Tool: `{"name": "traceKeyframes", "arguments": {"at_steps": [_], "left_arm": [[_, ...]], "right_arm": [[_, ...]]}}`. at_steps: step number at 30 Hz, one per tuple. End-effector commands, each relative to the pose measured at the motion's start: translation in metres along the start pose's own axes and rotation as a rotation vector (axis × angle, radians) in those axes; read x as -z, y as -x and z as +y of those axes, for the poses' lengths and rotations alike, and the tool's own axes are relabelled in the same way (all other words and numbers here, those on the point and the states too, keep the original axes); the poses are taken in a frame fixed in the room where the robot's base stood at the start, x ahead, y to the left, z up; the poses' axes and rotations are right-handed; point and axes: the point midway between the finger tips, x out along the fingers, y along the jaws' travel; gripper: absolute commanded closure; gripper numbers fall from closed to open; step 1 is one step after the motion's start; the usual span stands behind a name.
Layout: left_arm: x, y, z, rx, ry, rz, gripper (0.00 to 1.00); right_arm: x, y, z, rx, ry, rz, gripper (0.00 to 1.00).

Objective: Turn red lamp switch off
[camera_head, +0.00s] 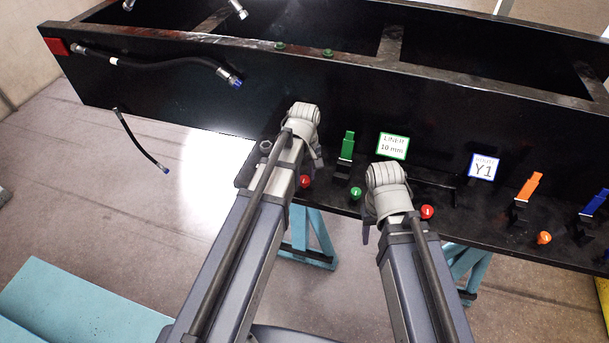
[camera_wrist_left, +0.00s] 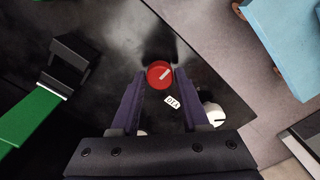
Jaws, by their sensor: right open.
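A round red knob (camera_wrist_left: 159,74) with a white pointer line tilted to the upper right sits on the black panel in the left wrist view. A red knob (camera_head: 306,182) shows beside my left gripper (camera_head: 308,162) in the head view. My left gripper's two fingers (camera_wrist_left: 160,80) stand apart on either side of the knob, very close to it. I cannot tell whether they press on it. My right gripper (camera_head: 369,226) is open near the shelf's front edge, left of another red knob (camera_head: 427,212). Its fingertips are partly hidden.
A green lever (camera_head: 347,146), green knob (camera_head: 355,193), orange lever (camera_head: 529,187) and sign cards line the shelf. Black hoses (camera_head: 150,61) hang at the left.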

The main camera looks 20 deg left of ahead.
Motion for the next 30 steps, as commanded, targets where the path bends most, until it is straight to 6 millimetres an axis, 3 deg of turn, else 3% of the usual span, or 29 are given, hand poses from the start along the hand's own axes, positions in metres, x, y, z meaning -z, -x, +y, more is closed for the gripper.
{"name": "traceKeyframes", "arguments": {"at_steps": [7, 20, 30], "left_arm": [[0.0, 0.0, 0.0, 0.0, -0.001, 0.0, 0.28], [0.0, 0.008, 0.0, 0.0, -0.002, 0.0, 0.28], [0.0, 0.048, 0.0, 0.0, -0.001, 0.0, 0.28]], "right_arm": [[0.0, 0.0, 0.0, 0.0, 0.0, 0.0, 0.5], [-0.001, 0.008, 0.001, 0.0, -0.001, 0.0, 0.5], [-0.003, 0.048, 0.004, 0.002, -0.009, 0.0, 0.5]]}}
